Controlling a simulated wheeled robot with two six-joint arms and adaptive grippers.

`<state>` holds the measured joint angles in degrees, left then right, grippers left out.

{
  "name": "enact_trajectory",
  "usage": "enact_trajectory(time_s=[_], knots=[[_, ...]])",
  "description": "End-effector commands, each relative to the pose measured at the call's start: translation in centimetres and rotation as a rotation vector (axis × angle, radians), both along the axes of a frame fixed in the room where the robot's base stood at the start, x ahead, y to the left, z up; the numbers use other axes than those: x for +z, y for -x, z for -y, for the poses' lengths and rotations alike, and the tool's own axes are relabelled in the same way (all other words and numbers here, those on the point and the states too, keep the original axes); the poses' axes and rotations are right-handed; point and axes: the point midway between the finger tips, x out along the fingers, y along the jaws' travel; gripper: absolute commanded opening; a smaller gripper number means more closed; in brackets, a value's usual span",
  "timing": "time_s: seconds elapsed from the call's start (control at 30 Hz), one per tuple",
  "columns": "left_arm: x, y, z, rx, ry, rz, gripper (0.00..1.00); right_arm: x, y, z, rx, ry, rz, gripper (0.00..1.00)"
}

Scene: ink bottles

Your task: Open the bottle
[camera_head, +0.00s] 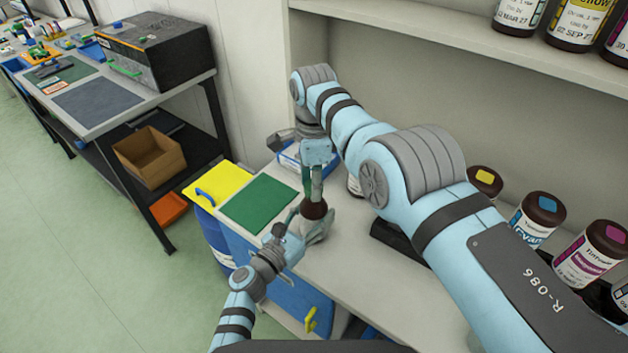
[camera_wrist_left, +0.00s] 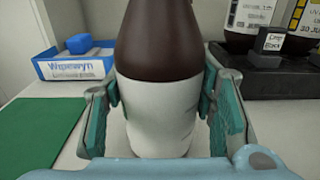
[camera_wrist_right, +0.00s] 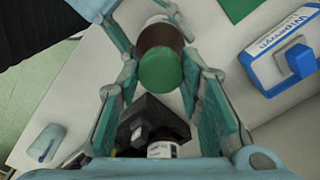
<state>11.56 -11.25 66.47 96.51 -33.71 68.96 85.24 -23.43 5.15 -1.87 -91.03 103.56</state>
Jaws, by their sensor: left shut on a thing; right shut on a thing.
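The bottle is dark brown with a white label. In the head view its brown shoulder (camera_head: 314,210) shows between my two grippers. In the left wrist view the bottle (camera_wrist_left: 160,75) stands upright between the pads of my left gripper (camera_wrist_left: 160,112), which is shut on its label part; its top is out of frame. In the right wrist view a round green cap (camera_wrist_right: 161,72) sits in front of the bottle (camera_wrist_right: 160,34). My right gripper (camera_wrist_right: 157,78) points down from above, shut on the cap. I cannot tell whether the cap is loosened.
A green mat (camera_head: 258,204) lies left of the grippers on the bench. A blue-and-white box (camera_wrist_left: 75,65) stands behind it. A black holder (camera_wrist_left: 275,72) and several ink bottles, one with a blue cap square (camera_head: 538,215), stand to the right. A shelf (camera_head: 440,50) overhangs the back.

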Motion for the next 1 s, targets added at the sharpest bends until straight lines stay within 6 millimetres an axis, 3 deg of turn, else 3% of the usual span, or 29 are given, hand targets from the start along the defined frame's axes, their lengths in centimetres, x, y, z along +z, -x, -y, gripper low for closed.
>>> enact_trajectory(time_s=[0.07, 0.17, 0.73, 0.77, 0.9, 1.0], knots=[[-0.01, 0.05, 0.05, -0.002, -0.001, 0.001, 0.0, 0.06, -0.12, 0.0, 0.076, -0.001, 0.005, 0.0], [-0.01, 0.06, 0.06, -0.002, -0.001, 0.001, 0.0, 0.09, -0.16, -0.02, 0.342, -0.001, 0.006, 0.0], [-0.01, 0.07, 0.08, -0.003, -0.001, 0.001, 0.0, 0.27, -0.09, -0.11, 3.076, -0.003, 0.0, 0.0], [-0.01, 0.07, 0.08, -0.003, -0.001, 0.001, 0.0, 0.29, -0.08, -0.11, -3.06, 0.003, -0.001, 0.0], [-0.02, 0.06, 0.07, -0.003, 0.0, 0.0, 0.0, 0.35, -0.06, -0.1, -2.384, 0.0, 0.002, 0.0], [-0.02, 0.06, 0.07, -0.002, -0.001, 0.001, 0.0, 0.37, -0.06, -0.09, -1.976, 0.0, 0.003, 0.0]])
